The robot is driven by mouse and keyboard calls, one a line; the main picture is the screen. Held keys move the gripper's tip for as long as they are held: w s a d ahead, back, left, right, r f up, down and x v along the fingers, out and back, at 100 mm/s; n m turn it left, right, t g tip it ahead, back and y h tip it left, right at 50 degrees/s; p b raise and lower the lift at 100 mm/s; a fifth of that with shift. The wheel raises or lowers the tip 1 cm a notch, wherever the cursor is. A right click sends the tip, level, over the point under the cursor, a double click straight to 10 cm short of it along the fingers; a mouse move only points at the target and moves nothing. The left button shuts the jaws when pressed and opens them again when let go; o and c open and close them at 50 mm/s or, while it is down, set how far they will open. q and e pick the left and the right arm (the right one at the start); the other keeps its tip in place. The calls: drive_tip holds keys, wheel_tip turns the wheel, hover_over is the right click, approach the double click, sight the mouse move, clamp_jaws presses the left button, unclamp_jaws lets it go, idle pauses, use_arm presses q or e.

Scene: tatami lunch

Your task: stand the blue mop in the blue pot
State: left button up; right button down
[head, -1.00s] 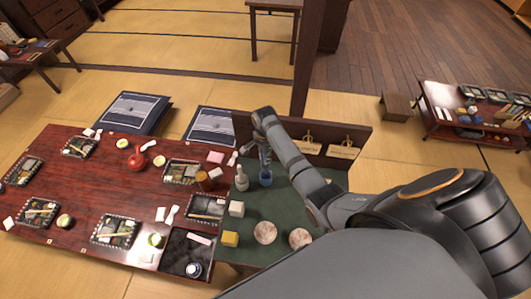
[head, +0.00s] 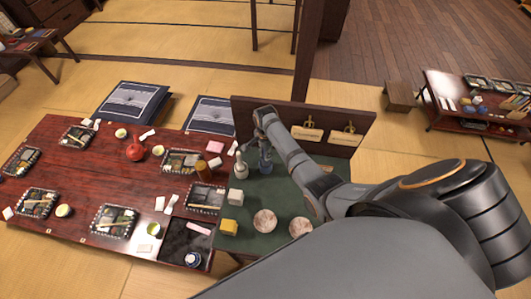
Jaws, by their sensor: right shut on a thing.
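My right gripper (head: 264,147) reaches down over the green-topped table and is shut, pointing downward, right above the blue pot. The blue pot (head: 265,168) is a small dark-blue vessel on the green top, just right of a pale grey-green bottle-like piece. The blue mop is the likely thing in the right gripper, but it is too small and too covered by the fingers to make out. I cannot tell whether its lower end is inside the pot. My left gripper is not in view.
A wooden board (head: 353,139) with hanging tags backs the green top. The pale piece (head: 240,168) stands close left of the pot. The red table (head: 80,190) is crowded.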

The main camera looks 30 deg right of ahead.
drive_tip(key=c, duration=1.2)
unclamp_jaws()
wheel_tip(320, 180, up, 12)
drive_tip(key=shift+r, duration=0.1)
